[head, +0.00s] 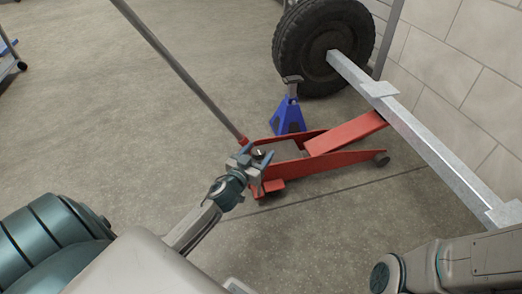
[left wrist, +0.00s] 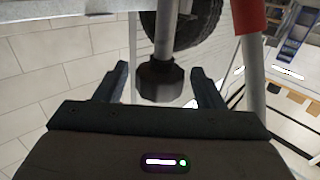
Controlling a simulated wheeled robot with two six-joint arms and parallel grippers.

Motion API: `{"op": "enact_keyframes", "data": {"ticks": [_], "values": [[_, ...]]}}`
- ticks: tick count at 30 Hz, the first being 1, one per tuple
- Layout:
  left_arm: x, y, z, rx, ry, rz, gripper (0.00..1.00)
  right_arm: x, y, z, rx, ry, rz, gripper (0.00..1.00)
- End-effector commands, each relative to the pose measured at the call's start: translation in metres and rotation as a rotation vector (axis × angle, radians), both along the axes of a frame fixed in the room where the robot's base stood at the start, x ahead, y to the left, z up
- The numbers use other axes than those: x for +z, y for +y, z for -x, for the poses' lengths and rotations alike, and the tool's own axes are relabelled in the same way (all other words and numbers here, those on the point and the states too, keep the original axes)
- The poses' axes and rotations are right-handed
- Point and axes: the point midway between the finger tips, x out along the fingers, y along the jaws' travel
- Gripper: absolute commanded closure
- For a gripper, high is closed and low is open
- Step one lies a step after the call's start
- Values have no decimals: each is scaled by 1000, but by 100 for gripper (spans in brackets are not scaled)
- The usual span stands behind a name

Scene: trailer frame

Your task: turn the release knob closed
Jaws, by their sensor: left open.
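The release knob (left wrist: 161,82) is a dark, faceted knob on a grey shaft. In the left wrist view it sits between the two fingers of my left gripper (left wrist: 160,70), with a gap on each side. In the head view the knob (head: 258,153) shows small at the rear of the red floor jack (head: 330,165), at the left gripper's fingertips. My left gripper (head: 256,157) is open there and partly hides that end of the jack. The knob's turn angle cannot be read. My right gripper does not show; only part of my right arm is at the lower right.
The jack's long grey handle (head: 180,70) rises to the upper left, close to the left gripper. Open concrete floor (head: 100,120) lies to the left.

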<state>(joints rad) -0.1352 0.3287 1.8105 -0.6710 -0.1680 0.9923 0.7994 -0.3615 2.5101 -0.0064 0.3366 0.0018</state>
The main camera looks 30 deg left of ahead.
Motion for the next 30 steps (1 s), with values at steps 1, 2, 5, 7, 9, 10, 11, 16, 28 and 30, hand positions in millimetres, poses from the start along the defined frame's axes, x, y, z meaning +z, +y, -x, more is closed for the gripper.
{"op": "enact_keyframes", "data": {"ticks": [1,2,5,7,9,10,11,16,28,30], "values": [[-4,-1,11,-2,1,-3,37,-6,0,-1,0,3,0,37],[-4,-1,17,-2,2,-4,37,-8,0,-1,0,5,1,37],[-4,-3,37,-3,1,-2,37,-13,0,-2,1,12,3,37],[-4,-3,50,-2,2,-4,37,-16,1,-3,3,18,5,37],[-3,-4,61,-3,1,-3,37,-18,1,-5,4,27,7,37],[-3,-4,66,-3,1,-3,37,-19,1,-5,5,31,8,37],[-3,-5,69,-2,1,-3,37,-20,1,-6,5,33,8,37],[-1,-5,83,-1,0,-3,37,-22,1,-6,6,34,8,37],[0,-6,86,-1,-1,0,37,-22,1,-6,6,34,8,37],[0,-6,86,-1,-1,0,37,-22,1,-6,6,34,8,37]]}}
